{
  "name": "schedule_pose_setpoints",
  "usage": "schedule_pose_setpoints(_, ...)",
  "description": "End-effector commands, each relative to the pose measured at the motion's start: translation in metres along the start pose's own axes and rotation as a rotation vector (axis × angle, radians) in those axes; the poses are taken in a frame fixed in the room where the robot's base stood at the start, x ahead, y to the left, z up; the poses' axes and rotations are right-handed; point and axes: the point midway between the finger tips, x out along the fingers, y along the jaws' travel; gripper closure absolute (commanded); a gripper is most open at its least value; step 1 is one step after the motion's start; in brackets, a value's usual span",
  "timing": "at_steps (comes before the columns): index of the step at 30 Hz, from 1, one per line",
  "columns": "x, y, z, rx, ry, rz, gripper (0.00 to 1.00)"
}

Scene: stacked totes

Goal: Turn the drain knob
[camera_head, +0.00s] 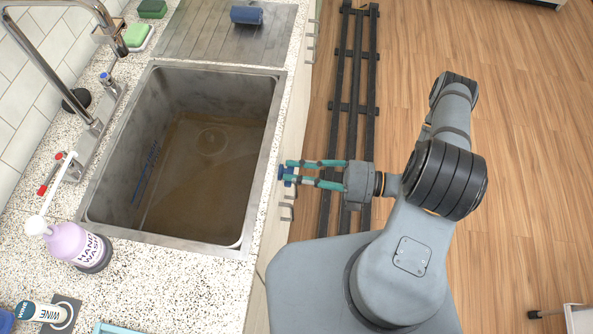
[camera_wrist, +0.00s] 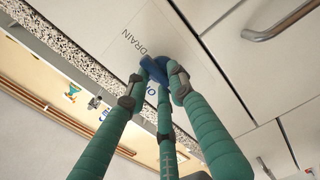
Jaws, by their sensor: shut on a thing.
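The drain knob is blue and sits on the white cabinet front just below the counter edge. It shows in the wrist view (camera_wrist: 153,68), beside the printed word DRAIN. In the head view the blue knob (camera_head: 283,174) is a small patch at the fingertips. My gripper (camera_head: 288,173) has teal fingers and is closed around the knob from the front; it also shows in the wrist view (camera_wrist: 160,82). The fingertips hide much of the knob. The sink (camera_head: 258,160) holds brownish water, and a round drain (camera_head: 211,141) shows dimly at its bottom.
A faucet (camera_head: 107,30) stands left of the sink. Metal handles (camera_head: 286,212) stick out from the cabinet front near my gripper. The wooden floor at right is mostly clear.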

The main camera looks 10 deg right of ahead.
Motion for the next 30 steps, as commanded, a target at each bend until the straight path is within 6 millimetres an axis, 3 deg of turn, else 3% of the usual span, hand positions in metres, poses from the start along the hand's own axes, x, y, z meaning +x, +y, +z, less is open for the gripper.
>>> schedule_pose_setpoints(11,-0.0001,0.0021,0.0008,0.128,-0.001,0.007,1.00)
schedule_pose_setpoints(30,-0.0002,0.0014,0.0038,0.712,-0.001,0.010,1.00)
